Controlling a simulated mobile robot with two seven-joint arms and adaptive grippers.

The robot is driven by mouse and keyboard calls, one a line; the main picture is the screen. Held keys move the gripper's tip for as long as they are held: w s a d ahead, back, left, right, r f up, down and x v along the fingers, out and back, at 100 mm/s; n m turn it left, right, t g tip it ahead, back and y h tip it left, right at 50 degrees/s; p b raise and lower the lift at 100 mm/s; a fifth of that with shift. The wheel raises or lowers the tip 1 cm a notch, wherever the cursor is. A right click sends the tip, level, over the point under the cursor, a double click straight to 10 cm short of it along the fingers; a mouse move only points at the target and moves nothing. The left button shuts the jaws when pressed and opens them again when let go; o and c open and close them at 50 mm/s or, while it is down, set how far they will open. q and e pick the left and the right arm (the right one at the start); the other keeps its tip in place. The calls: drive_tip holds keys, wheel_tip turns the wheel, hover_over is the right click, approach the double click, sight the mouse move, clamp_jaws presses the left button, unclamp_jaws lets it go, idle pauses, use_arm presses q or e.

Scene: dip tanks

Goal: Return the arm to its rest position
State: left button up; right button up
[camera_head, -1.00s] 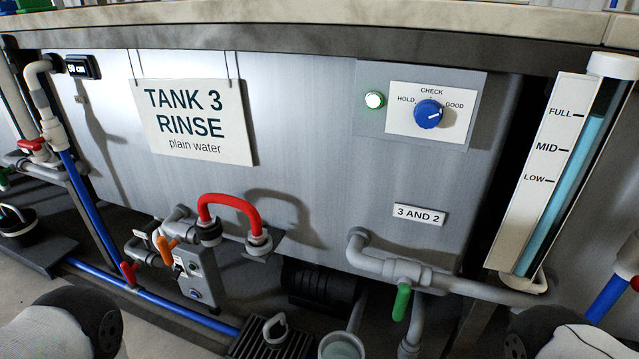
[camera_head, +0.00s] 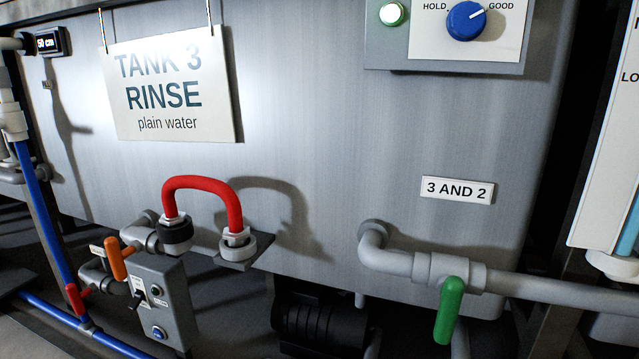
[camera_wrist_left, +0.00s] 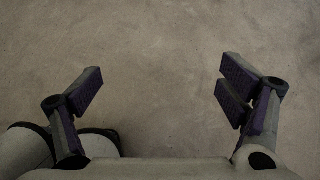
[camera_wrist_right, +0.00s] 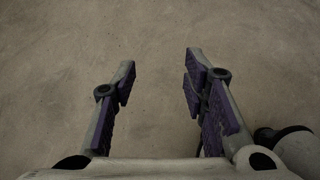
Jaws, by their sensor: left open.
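My left gripper (camera_wrist_left: 160,85) shows in the left wrist view with its two fingers spread wide. Nothing is between them, only bare floor. My right gripper (camera_wrist_right: 158,80) shows in the right wrist view with its fingers apart and nothing between them. Its gap is narrower than the left one's. Neither gripper nor arm shows in the head view now. The head view shows the front of a metal tank (camera_head: 320,110) with a sign (camera_head: 170,90) reading "TANK 3 RINSE plain water".
A red hose loop (camera_head: 203,184) joins two couplings low on the tank. An orange-handled valve (camera_head: 116,257) and a grey switch box (camera_head: 165,305) are at the left. A green valve handle (camera_head: 450,310) is on the pipe at the right. A blue knob (camera_head: 466,20) is above.

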use_arm(q)
drive_tip(key=w+r+t+p, duration=0.2)
drive_tip(key=w+r+p, duration=0.4)
drive_tip(key=r+p, duration=0.4)
drive_tip(key=w+r+t+p, duration=0.3)
drive_tip(key=w+r+p, duration=0.2)
drive_tip(key=r+p, duration=0.5)
drive_tip(key=w+r+t+p, duration=0.2)
drive_tip(key=w+r+p, duration=0.4)
drive_tip(key=r+p, duration=0.5)
drive_tip(key=p, duration=0.2)
drive_tip(key=shift+w+p, duration=0.3)
drive_tip(key=shift+p, duration=0.05)
use_arm(e)
drive_tip(key=w+r+t, duration=0.2)
drive_tip(key=w+r, duration=0.4)
drive_tip(key=r, duration=0.4)
drive_tip(key=w+r+t, duration=0.3)
drive_tip(key=w+r, duration=0.2)
drive_tip(key=r, duration=0.5)
drive_tip(key=w+r+t, duration=0.2)
drive_tip(key=w+r, duration=0.4)
drive_tip(key=r, duration=0.5)
drive_tip(key=shift+w, duration=0.35)
